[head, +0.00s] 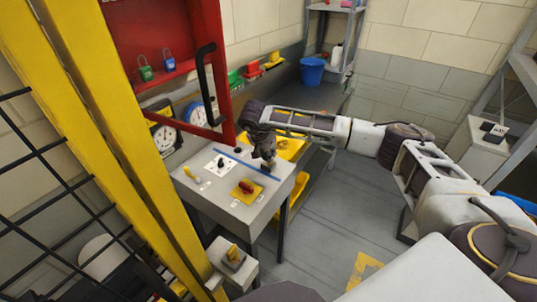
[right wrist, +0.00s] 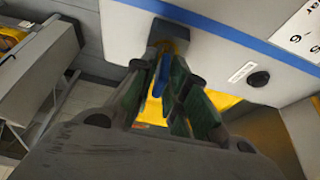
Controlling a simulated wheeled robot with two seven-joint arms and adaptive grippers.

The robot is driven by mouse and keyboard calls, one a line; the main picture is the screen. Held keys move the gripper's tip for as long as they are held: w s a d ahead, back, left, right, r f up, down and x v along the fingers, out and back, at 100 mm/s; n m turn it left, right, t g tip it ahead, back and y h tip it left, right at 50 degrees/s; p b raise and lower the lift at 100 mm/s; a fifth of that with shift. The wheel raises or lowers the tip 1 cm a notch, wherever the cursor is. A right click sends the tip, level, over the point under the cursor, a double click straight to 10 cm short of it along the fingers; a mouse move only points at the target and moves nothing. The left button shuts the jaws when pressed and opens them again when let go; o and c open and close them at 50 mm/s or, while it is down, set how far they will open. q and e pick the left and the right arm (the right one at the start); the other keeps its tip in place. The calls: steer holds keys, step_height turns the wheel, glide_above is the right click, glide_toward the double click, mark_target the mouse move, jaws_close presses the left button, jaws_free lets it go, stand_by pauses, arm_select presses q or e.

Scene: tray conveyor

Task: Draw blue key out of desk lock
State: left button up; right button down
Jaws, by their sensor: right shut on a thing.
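The grey slanted desk (head: 228,212) stands left of centre in the head view, with a blue stripe across its top. My right gripper (head: 268,166) is at the desk's far right part. In the right wrist view my right gripper (right wrist: 163,82) has its green-padded fingers on either side of the blue key (right wrist: 158,76) and is shut on it. The key's far end meets a dark square lock (right wrist: 169,35) on the desk face; how deep it sits cannot be told. The key is hidden in the head view. My left gripper is not in view.
A red switch on a yellow plate (head: 244,193) and other controls sit on the desk. A red cabinet frame (head: 226,75) with padlocks rises behind. Yellow posts (head: 100,130) and black mesh stand at left. Open floor (head: 335,225) lies right of the desk.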

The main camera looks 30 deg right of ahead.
steer(key=shift+r+p, duration=0.5)
steer(key=shift+r, duration=0.65)
stand_by(0.5)
steer(key=shift+r+p, duration=0.85)
steer(key=shift+r, duration=1.1)
